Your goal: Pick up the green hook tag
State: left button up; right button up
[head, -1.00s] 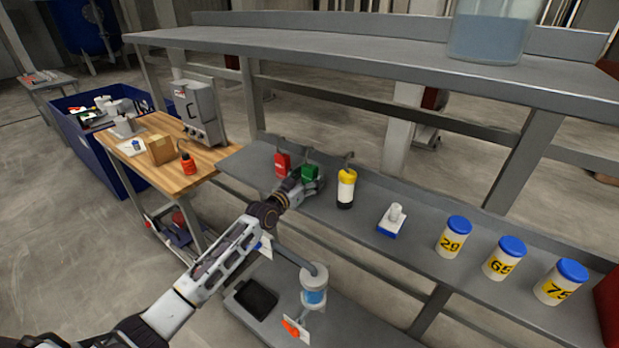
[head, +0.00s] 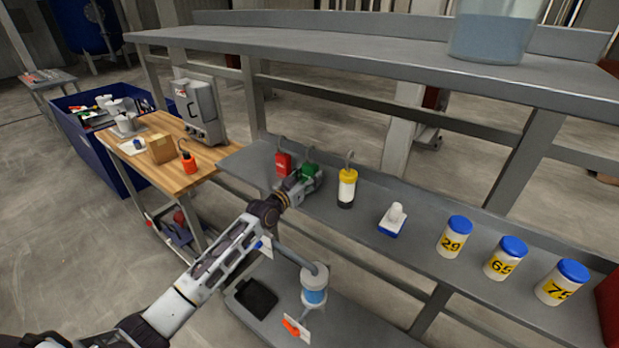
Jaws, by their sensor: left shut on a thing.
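The green hook tag (head: 309,170) is on the grey shelf (head: 420,262), with its thin hook pointing up. My left gripper (head: 307,180) is shut on it, and the jaws hide its lower part. I cannot tell whether the tag touches the shelf. A red hook tag (head: 283,164) stands just to its left, very close to the gripper. A yellow, white and black hook tag (head: 347,188) stands to the right, apart from the gripper. My right gripper is not in view.
A blue-and-white block (head: 393,221) and jars with blue lids, marked 29 (head: 453,238), 65 (head: 505,259) and 75 (head: 561,284), stand further right. An upper shelf (head: 330,56) runs above and behind. A wooden bench (head: 150,170) with an orange hook tag (head: 188,162) is at left.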

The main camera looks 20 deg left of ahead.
pick_arm(q)
notch_tip(320, 180, up, 10)
jog(key=shift+f, duration=0.1)
dwell(0.4)
dwell(0.8)
